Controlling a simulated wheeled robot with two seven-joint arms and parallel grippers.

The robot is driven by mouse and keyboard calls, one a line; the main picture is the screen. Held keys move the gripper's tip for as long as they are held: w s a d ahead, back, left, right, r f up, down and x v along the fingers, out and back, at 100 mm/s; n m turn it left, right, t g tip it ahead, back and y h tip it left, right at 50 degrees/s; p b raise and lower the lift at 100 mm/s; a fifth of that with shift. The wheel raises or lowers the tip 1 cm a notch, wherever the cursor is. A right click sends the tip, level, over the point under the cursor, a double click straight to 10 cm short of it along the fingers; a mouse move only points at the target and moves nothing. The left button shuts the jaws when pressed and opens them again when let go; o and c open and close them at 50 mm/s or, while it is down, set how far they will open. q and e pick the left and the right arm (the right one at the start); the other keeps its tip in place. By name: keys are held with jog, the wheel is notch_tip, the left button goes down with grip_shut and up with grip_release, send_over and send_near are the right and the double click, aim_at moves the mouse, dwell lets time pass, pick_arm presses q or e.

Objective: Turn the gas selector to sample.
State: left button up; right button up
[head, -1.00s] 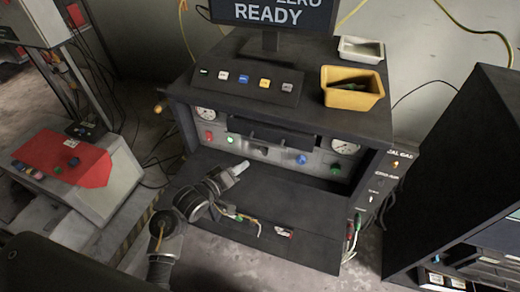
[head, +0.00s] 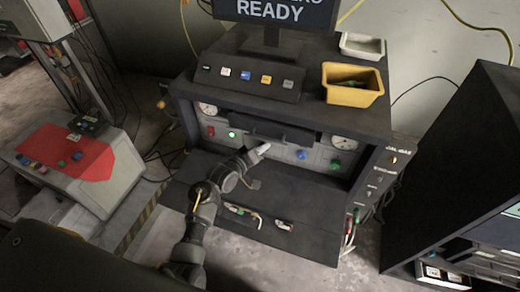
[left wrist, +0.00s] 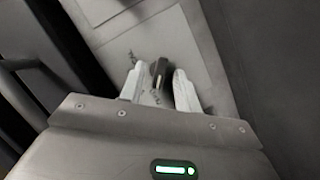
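The gas selector is a dark lever-like knob (left wrist: 160,72) on a pale plate of the front panel. In the left wrist view it stands between the two pale fingers of my left gripper (left wrist: 158,90), with a small gap at each side. The fingers look open, not pressed on it. In the head view my left gripper (head: 264,149) reaches the middle of the grey panel, under the black handle, and hides the selector there. The depth between fingertips and knob is hard to judge. My right gripper is not in view.
The panel also carries a blue knob (head: 302,155), a green button (head: 336,164), a red switch (head: 210,131) and gauges (head: 344,143). The black handle (head: 270,130) juts out just above my gripper. A dark shelf (head: 290,205) lies below. A yellow bin (head: 352,86) sits on top.

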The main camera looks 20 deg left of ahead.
pick_arm(q)
grip_shut()
jog(key=shift+s, duration=0.1)
jog(key=shift+d+r+m+g+y+p, duration=0.1)
jog(key=shift+d+m+y+p, duration=0.05)
jog(key=shift+m+y+p, duration=0.8)
jog(key=shift+d+r+m+g+y+p, duration=0.1)
jog(key=shift+m+y+p, duration=0.35)
jog(key=shift+m+p, duration=0.6)
jog(key=shift+d+r+m+g+y+p, duration=0.15)
jog(key=shift+m+y+p, duration=0.5)
jog(key=shift+m, duration=0.65)
jog(key=shift+f, duration=0.1)
